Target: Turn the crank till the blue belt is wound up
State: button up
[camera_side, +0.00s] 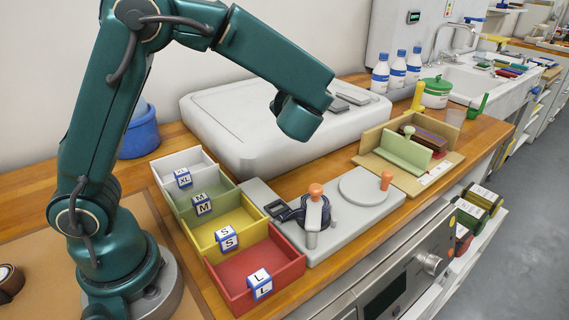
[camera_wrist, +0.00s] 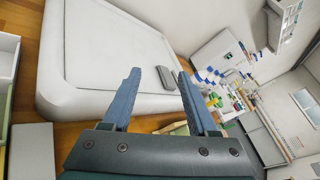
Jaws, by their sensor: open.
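In the side view a grey winding board (camera_side: 335,226) lies on the wooden bench. A dark blue belt (camera_side: 292,214) curls around a grey post at its left part, with a buckle end (camera_side: 274,208) lying to the left. An orange knob (camera_side: 315,191) tops that post. A pale round disc (camera_side: 362,186) on the board's right part carries another orange knob (camera_side: 387,180) at its edge. My gripper (camera_wrist: 159,72) is open and empty in the wrist view, its fingers over the white slab. In the side view its fingers are hidden; my wrist is above and behind the board.
Red (camera_side: 250,270), yellow (camera_side: 229,228), green (camera_side: 201,201) and white bins stand left of the board, close to it. The big white slab (camera_side: 240,115) lies behind. A beige wooden stand (camera_side: 405,155) is at right, with bottles (camera_side: 397,70) beyond.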

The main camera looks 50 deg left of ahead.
aim_at(386, 177)
jog(key=w+d+f+m+t+h, duration=0.2)
jog(key=w+d+f+m+t, duration=0.3)
jog(key=w+d+m, duration=0.25)
jog(key=d+f+m+h, duration=0.1)
jog(key=d+f+m, duration=0.1)
jog(key=d+f, duration=0.1)
jog(key=d+f+m+t+h, duration=0.1)
jog(key=d+f+m+h, duration=0.1)
jog(key=d+f, duration=0.1)
jog(key=d+f+m+t+h, duration=0.1)
jog(key=d+f+m+h, duration=0.1)
jog(key=d+f, duration=0.2)
jog(key=shift+d+f+m, duration=0.1)
jog(key=shift+f+m, duration=0.25)
jog(key=shift+f, duration=0.1)
jog(key=shift+w+f, duration=0.15)
jog(key=shift+x, duration=2.35)
grip_shut()
